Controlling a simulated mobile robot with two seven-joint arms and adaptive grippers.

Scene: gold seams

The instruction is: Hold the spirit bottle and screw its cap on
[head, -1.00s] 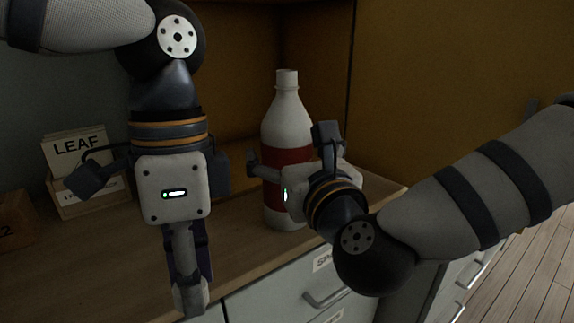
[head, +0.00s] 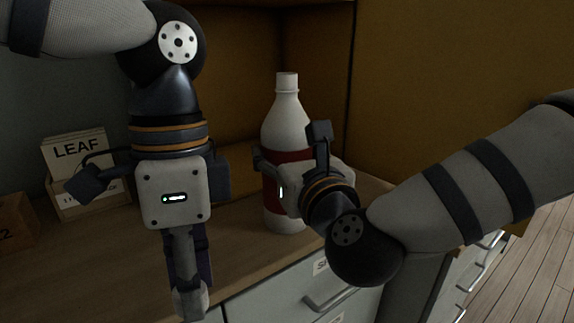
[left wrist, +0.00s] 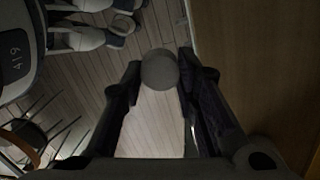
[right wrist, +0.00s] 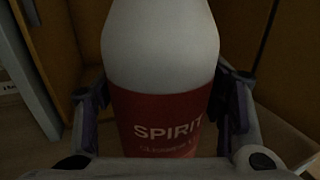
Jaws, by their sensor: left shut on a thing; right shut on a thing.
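The spirit bottle (head: 287,128) stands upright on the wooden counter, white with a red label and a bare narrow neck. Its "SPIRIT" label also shows in the right wrist view (right wrist: 165,120). My right gripper (head: 293,152) is shut on the bottle's body, one finger on each side. My left gripper (head: 188,296) points down at the counter's front edge, left of the bottle and lower than its neck. It is shut on a round grey cap (left wrist: 160,70), seen between its fingertips in the left wrist view. In the head view the fingers mostly hide the cap.
A card box marked LEAF (head: 80,165) stands at the back left, with a wooden box (head: 15,220) at the left edge. A yellow-brown panel rises behind the bottle. Drawers with handles (head: 328,298) are below the counter. Counter between left gripper and bottle is clear.

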